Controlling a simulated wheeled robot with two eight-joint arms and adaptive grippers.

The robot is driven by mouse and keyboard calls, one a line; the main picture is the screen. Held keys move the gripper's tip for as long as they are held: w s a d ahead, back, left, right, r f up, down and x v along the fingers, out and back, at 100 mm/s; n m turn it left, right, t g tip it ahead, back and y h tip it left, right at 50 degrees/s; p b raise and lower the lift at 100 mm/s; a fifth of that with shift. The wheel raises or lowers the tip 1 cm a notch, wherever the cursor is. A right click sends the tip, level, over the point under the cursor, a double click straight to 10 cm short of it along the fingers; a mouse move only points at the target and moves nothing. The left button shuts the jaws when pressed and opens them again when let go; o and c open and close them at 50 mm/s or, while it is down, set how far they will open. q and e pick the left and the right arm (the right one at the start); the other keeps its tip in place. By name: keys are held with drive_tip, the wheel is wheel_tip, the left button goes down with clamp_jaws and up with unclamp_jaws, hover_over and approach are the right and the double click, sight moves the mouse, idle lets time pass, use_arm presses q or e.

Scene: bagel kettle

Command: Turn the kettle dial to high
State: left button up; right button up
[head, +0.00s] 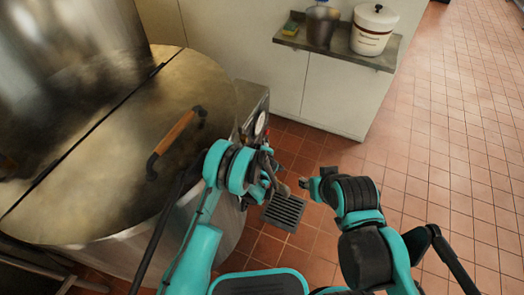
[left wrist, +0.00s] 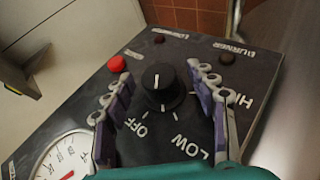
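The kettle dial (left wrist: 158,84) is a round black knob with a white line on top, on a dark panel (left wrist: 200,55). Labels OFF, LOW and HIGH sit around its lower and right sides; which one the line marks is unclear. My left gripper (left wrist: 162,100) is open, with one finger on each side of the dial. Contact with the knob is not clear. In the head view my left gripper (head: 268,172) is at the kettle's control box (head: 254,97), and the dial is hidden there. My right gripper (head: 308,183) is over the floor to the right; its finger state is unclear.
The big steel kettle (head: 190,85) with a brown-handled lid fills the left. A red button (left wrist: 117,63) and a temperature gauge (left wrist: 62,155) are near the dial. A counter (head: 345,48) holds a pot and a white bucket (head: 372,28). Tiled floor at right is free.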

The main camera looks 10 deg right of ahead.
use_arm(q)
drive_tip(key=v, duration=1.2)
drive_tip(key=w+d+m+g+y+p, duration=0.2)
drive_tip(key=w+d+g+y+p, duration=0.1)
drive_tip(key=w+g, duration=0.35)
drive_tip(key=b+x, duration=0.1)
drive_tip(key=x, duration=0.1)
drive_tip(key=b+x, duration=0.1)
drive_tip(key=x, duration=0.2)
drive_tip(key=b+x, duration=0.1)
drive_tip(key=x, duration=0.2)
drive_tip(key=shift+w+r, duration=0.15)
drive_tip(key=shift+w, duration=0.1)
drive_tip(key=shift+c, duration=0.5)
drive_tip(key=c, duration=1.1)
